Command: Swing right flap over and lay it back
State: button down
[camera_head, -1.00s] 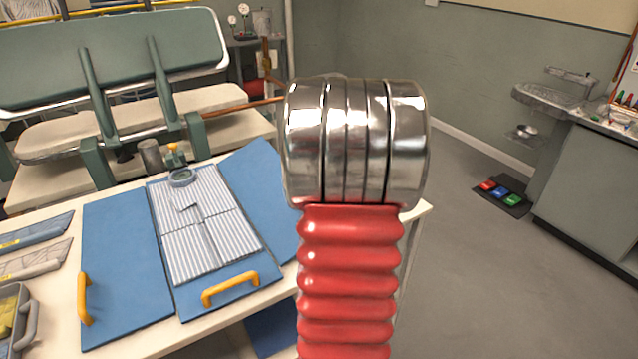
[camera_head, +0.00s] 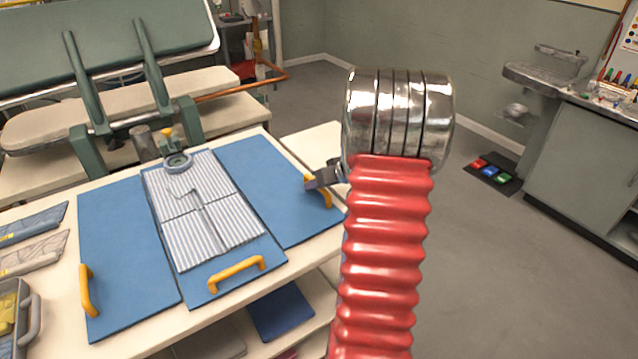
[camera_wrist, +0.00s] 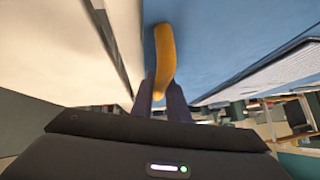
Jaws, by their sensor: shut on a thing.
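The blue folding board lies on the table with a left flap (camera_head: 118,255), a right flap (camera_head: 268,180) and a bottom flap (camera_head: 228,281). The right flap lies out flat to the right of the striped shirt (camera_head: 205,215), which is on the middle panel. My gripper (camera_head: 318,183) is at the outer edge of the right flap, shut on its yellow handle (camera_head: 319,194). In the wrist view the yellow handle (camera_wrist: 163,60) stands between my fingers. My red and metal arm hides the area right of the flap.
The left flap has a yellow handle (camera_head: 88,290) and the bottom flap another (camera_head: 236,273). Packed garments (camera_head: 32,237) and a grey bin (camera_head: 18,318) are at the left table edge. A green press (camera_head: 100,70) stands behind. The floor at right is mostly clear.

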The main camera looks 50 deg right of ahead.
jog(key=shift+a+f, duration=0.15)
jog(key=shift+f, duration=0.15)
jog(key=c, duration=1.7)
grip_release()
jog(key=shift+c, duration=0.2)
jog(key=shift+s+d+r, duration=0.1)
jog(key=shift+d, duration=0.2)
jog(key=shift+s, duration=0.1)
jog(key=v, duration=1.3)
jog(key=shift+r, duration=0.35)
jog(key=shift+s, duration=0.1)
